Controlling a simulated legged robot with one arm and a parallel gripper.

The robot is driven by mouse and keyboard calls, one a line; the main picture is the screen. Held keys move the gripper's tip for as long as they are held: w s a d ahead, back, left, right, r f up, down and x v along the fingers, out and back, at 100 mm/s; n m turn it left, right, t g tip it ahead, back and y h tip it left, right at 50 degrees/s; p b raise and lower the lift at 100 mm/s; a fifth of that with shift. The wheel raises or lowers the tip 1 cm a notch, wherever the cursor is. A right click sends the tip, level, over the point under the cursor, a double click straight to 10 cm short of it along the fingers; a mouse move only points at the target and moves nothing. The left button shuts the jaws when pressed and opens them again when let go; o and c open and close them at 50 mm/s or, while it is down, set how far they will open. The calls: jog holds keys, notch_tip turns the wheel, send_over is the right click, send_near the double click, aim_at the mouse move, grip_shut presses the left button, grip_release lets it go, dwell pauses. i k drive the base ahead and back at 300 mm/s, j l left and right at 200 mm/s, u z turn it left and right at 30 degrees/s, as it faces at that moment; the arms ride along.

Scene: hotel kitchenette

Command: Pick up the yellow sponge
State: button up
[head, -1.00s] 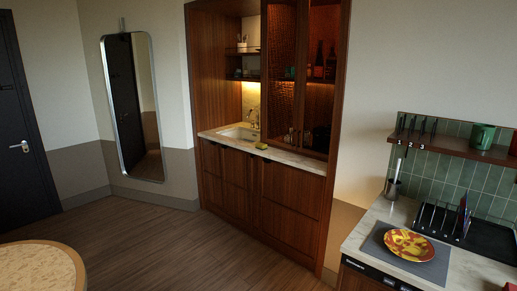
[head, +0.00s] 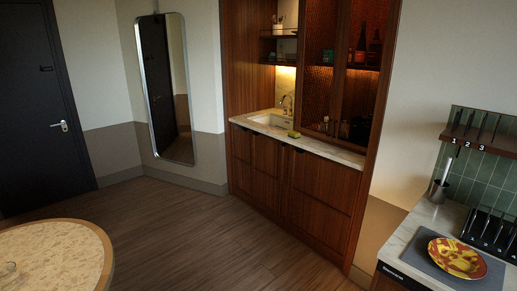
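The yellow sponge (head: 294,134) lies on the pale stone counter (head: 335,152) of the wooden kitchenette, near the front edge and just right of the sink (head: 270,121). It looks small, with a green part. It is across the room from me, with open floor between. My gripper is not in this view, so its state does not show.
A round table (head: 100,246) stands at the lower left. A counter (head: 408,246) with a patterned plate (head: 457,258) on a grey mat stands at the lower right. Wooden floor (head: 205,235) is clear between them. A mirror (head: 168,90) and dark door (head: 38,110) are at left.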

aim_at(293, 134)
jog(key=i+j+u, duration=0.1)
jog(key=i+u, duration=0.3)
jog(key=i, duration=0.5)
jog(key=i+l+u, duration=0.2)
jog(key=i+u, duration=0.15)
jog(key=i, duration=0.55)
jog(key=i+l+z, duration=0.15)
jog(key=i+z, duration=0.25)
jog(key=i, duration=0.25)
jog(key=i+z, duration=0.4)
jog(key=i, duration=0.3)
jog(key=i+j+z, duration=0.4)
jog(key=i, duration=0.25)
jog(key=i+z, duration=0.65)
jog(key=i, duration=0.15)
